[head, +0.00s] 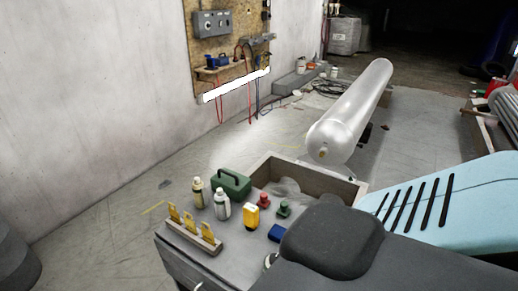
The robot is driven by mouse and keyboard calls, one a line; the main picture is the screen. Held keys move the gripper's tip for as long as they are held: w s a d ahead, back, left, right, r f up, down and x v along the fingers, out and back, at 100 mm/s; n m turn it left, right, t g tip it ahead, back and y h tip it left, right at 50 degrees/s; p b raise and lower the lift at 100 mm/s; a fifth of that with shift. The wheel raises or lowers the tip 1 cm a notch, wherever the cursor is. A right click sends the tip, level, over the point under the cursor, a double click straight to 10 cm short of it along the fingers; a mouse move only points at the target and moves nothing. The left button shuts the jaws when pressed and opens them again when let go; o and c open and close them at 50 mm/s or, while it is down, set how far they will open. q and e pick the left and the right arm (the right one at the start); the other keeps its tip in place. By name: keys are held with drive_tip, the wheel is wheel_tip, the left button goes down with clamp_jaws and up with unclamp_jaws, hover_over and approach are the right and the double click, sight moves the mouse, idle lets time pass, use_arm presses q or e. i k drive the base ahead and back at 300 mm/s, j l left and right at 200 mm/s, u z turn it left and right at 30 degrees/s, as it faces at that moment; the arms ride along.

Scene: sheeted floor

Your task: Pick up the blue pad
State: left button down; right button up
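The blue pad (277,232) is a small, dark blue block lying on the grey bench top (190,250), in the lower middle of the head view. Its right side lies close to a large dark grey rounded shape that fills the lower right; I cannot tell whether they touch. Neither of my grippers can be made out in this view, so nothing is seen holding the pad.
Near the pad stand a yellow device (252,216), a red knob-like item (264,200) and a green one (283,209). Two bottles, a green case (231,183) and a rack with yellow pieces (194,229) stand further left. An open bin (337,187) and a pale cylinder (350,112) lie behind.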

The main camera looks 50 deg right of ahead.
sight(276, 234)
drive_tip(key=k+l, duration=0.55)
drive_tip(key=l, duration=0.3)
drive_tip(key=k+l, duration=0.3)
drive_tip(key=l, duration=0.1)
